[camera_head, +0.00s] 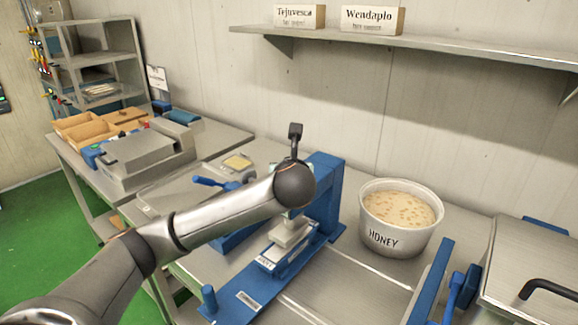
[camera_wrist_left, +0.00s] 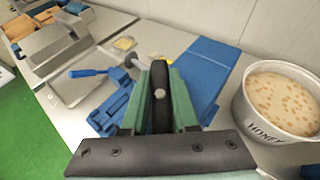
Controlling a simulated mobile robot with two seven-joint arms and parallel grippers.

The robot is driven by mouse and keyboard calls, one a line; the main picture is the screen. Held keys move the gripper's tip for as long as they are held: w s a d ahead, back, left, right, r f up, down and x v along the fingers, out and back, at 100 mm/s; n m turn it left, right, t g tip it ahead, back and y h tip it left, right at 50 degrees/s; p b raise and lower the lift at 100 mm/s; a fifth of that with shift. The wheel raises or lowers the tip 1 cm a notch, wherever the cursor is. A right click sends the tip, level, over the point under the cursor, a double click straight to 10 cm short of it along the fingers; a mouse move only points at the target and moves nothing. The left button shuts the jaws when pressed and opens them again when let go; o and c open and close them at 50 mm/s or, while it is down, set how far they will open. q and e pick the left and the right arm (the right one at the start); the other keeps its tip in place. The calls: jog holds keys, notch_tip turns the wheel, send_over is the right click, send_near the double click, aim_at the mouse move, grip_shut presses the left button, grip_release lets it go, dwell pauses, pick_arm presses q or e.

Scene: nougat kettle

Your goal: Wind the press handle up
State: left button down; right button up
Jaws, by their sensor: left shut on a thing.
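The blue press (camera_head: 325,190) stands on the steel table, with a pale block (camera_head: 291,232) low in its frame. Its blue frame also shows in the left wrist view (camera_wrist_left: 208,72). My left arm reaches across in front of the press, and its wrist hides most of the gripper in the head view. In the left wrist view, the green fingers of my left gripper (camera_wrist_left: 160,95) are shut on the black press handle (camera_wrist_left: 160,78), one finger on each side. My right gripper is not in view.
A white honey tub (camera_head: 397,225) with a speckled mass stands right of the press. A blue lever (camera_head: 208,182) and grey machine (camera_head: 150,155) are to the left. A blue-framed fixture (camera_head: 440,275) and a steel lidded box (camera_head: 535,265) are at right. A shelf (camera_head: 400,42) hangs above.

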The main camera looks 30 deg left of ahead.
pick_arm(q)
jog(key=shift+n+g+y, duration=0.3)
jog(key=shift+n+y, duration=0.1)
jog(key=shift+n+g+y, duration=0.7)
jog(key=shift+n+y, duration=0.1)
jog(key=shift+n, duration=0.2)
jog(key=n+g+y, duration=0.1)
jog(key=n+g, duration=0.2)
jog(key=n+g+y, duration=0.1)
jog(key=shift+s+a+f+g+y, duration=0.1)
jog(key=shift+s+f+g+y, duration=0.05)
jog(key=shift+s+g+y, duration=0.2)
jog(key=n+g, duration=0.6)
jog(key=shift+s+a+g, duration=0.15)
jog(key=shift+s+g, duration=0.2)
jog(key=shift+r+n+g, duration=0.2)
jog(key=shift+n+g, duration=0.3)
jog(key=shift+n, duration=0.1)
jog(key=c, duration=0.7)
grip_release()
jog(key=shift+s, duration=0.1)
